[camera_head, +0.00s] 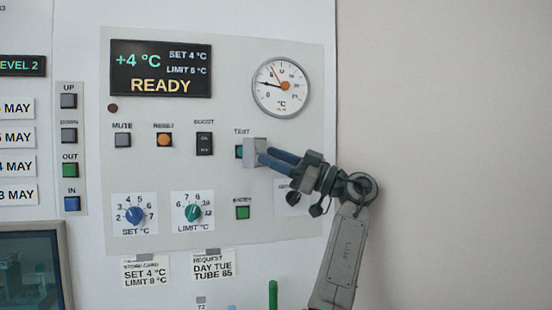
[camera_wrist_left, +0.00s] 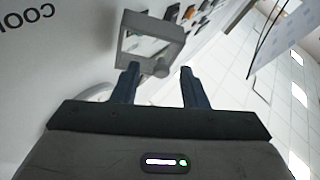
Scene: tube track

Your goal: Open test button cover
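The test button cover (camera_head: 255,152) is a grey box-like piece at the TEST label on the panel. A teal button (camera_head: 239,152) shows at its left edge. In the left wrist view the cover (camera_wrist_left: 175,32) is a grey frame with a window and a round knob (camera_wrist_left: 162,67) on its near side. My left gripper (camera_head: 263,155) reaches it from the right; its dark blue fingers (camera_wrist_left: 160,71) are apart, with the knob between the tips and gaps on both sides. I cannot tell how far the cover is swung. My right gripper is not in view.
The panel (camera_head: 222,230) also carries the reset button (camera_head: 164,140), a boost switch (camera_head: 204,144), a round gauge (camera_head: 281,91), two dials and a green button (camera_head: 243,212) below the cover. The wall right of the panel is bare.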

